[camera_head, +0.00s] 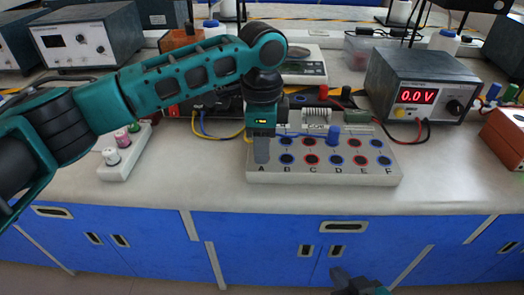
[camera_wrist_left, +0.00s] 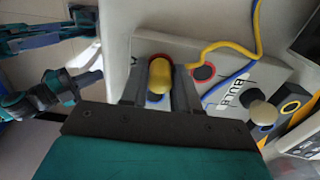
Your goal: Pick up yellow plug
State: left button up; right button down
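The yellow plug (camera_wrist_left: 160,76) stands between the two fingers of my left gripper (camera_wrist_left: 160,88) in the left wrist view, over a red-ringed socket of the white board. The fingers lie close along both its sides; I cannot tell whether they press on it. In the head view my left gripper (camera_head: 262,150) points down at the left end of the socket board (camera_head: 325,177), near column A, and hides the plug. My right gripper (camera_head: 354,284) shows only in part at the bottom edge, low in front of the blue cabinets, apart from the board.
Yellow and blue wires (camera_wrist_left: 228,46) run close by my left gripper. A power supply (camera_head: 422,88) reading 0.0 V stands at the right. A white strip with coloured knobs (camera_head: 124,152) lies at the left. The counter's front edge is clear.

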pick_arm(q)
grip_shut()
pick_arm(e)
jog(key=shift+d, duration=0.1)
jog(key=shift+f, duration=0.1)
pick_arm(q)
jog(key=shift+r, duration=0.1)
